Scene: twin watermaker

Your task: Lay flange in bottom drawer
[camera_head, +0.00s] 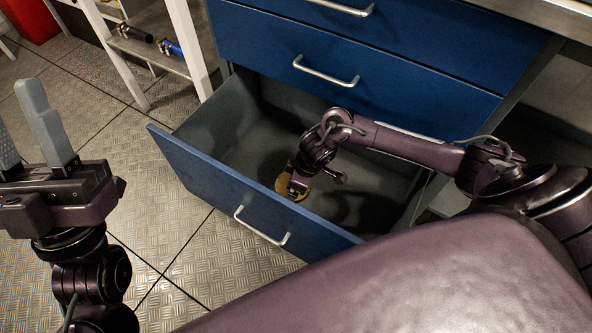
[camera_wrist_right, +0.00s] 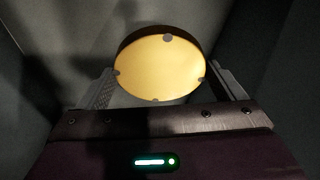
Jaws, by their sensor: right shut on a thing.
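The bottom drawer (camera_head: 180,167) of the blue cabinet is pulled open. My right arm reaches into it from the right. The flange (camera_head: 291,190), a round brass-coloured disc, is inside the drawer near its front wall, partly hidden by my right gripper (camera_head: 297,190). In the right wrist view the flange (camera_wrist_right: 160,68) sits between the two fingers of my right gripper (camera_wrist_right: 165,85), which is shut on it. I cannot tell whether the flange touches the drawer floor. My left gripper (camera_head: 45,125) is outside the drawer at the left, its fingers apart and empty.
Two shut blue drawers (camera_head: 400,90) are above the open one. A white frame (camera_head: 188,45) with a shelf stands at the left, holding small dark and blue parts (camera_head: 170,47). A red bin (camera_head: 30,18) is at the far left. The metal floor (camera_head: 150,205) left of the drawer is clear.

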